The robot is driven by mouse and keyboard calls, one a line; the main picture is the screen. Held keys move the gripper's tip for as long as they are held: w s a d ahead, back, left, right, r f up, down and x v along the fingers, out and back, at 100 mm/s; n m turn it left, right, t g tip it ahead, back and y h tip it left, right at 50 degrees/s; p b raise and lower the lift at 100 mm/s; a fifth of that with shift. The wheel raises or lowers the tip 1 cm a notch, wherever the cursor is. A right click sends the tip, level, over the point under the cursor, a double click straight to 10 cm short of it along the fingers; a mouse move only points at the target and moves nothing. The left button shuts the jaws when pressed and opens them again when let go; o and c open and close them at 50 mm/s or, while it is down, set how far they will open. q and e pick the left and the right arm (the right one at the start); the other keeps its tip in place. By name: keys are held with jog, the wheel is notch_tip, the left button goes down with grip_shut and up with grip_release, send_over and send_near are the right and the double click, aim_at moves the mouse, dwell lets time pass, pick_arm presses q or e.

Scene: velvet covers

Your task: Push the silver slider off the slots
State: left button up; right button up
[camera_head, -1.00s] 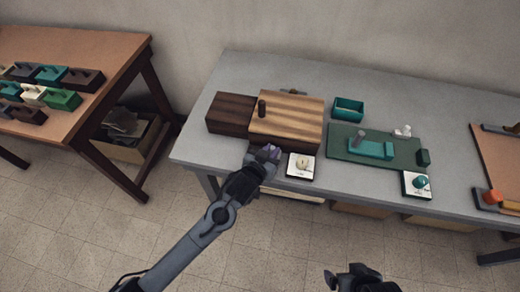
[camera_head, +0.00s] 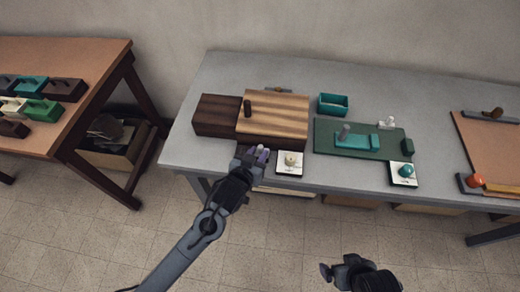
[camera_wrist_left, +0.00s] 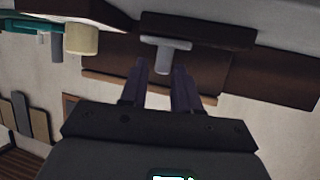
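The wooden box with a striped lid (camera_head: 272,112) stands near the left end of the grey table. A T-shaped silver slider (camera_wrist_left: 172,56) shows in the left wrist view, against a dark wooden block (camera_wrist_left: 200,30). My left gripper (camera_head: 256,154) is at the box's front edge in the head view, where it hides the slider. In the left wrist view its two purple fingers (camera_wrist_left: 162,92) are apart, with the slider's stem just beyond the gap. I cannot tell whether they touch it. My right gripper (camera_head: 336,271) is low in front of the table, away from the box.
A dark wooden block (camera_head: 216,115) adjoins the box on the left. A white card with a cream knob (camera_head: 289,163) lies close right of my left gripper. A teal tray (camera_head: 333,104) and a green board (camera_head: 326,138) lie further right.

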pick_arm(q)
jog(key=p+v, duration=0.2)
jog(key=v, duration=0.6)
jog(key=shift+s, duration=0.15)
jog(key=shift+a, duration=0.1)
jog(key=s+a+f+n+g+y+p, duration=0.25)
jog(key=s+a+f, duration=0.25)
jog(key=s, duration=0.5)
jog(key=s+a+r+g+y, duration=0.1)
jog(key=s+a+g+y, duration=0.1)
jog(key=s+a+g, duration=0.75)
jog(key=s+r+t+p, duration=0.1)
jog(key=r+p, duration=1.8)
jog(key=s+a+r+t+p, duration=0.1)
jog(key=s+r+p, duration=0.1)
jog(key=r+p, duration=1.7)
jog(key=shift+s+a+t, duration=0.3)
jog(key=shift+a+t, duration=0.05)
jog(key=shift+t, duration=0.05)
